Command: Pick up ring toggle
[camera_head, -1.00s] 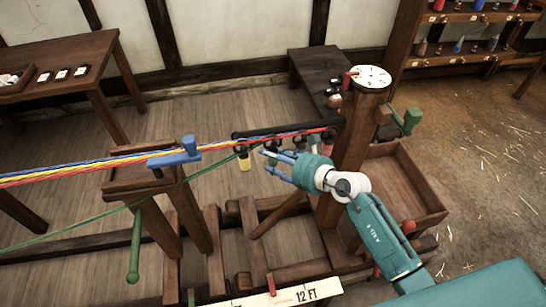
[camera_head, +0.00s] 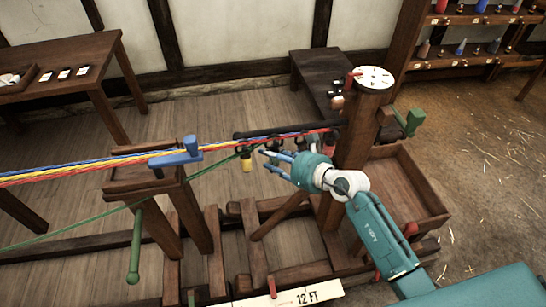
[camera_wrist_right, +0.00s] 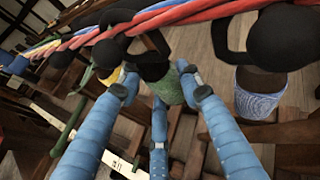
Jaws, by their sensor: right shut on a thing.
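Several dark hooks with coloured toggles hang along a dark bar (camera_head: 290,131) in front of the post. In the right wrist view, a green-wrapped toggle (camera_wrist_right: 168,88) hangs below a black ring and sits between the three blue fingers. My right gripper (camera_head: 266,160) is shut on it, just under the ropes. A blue-wrapped toggle (camera_wrist_right: 258,98) hangs to its right in that view, apart from the fingers. A yellow toggle (camera_head: 246,165) hangs to the left of the gripper in the head view. My left gripper is not in view.
Red, yellow and blue ropes (camera_head: 75,173) run from the left to the bar, past a blue handle (camera_head: 178,158). A slack green rope (camera_head: 80,225) hangs below. A wooden post (camera_head: 358,130) with a white dial and an open crate (camera_head: 405,185) stand at right.

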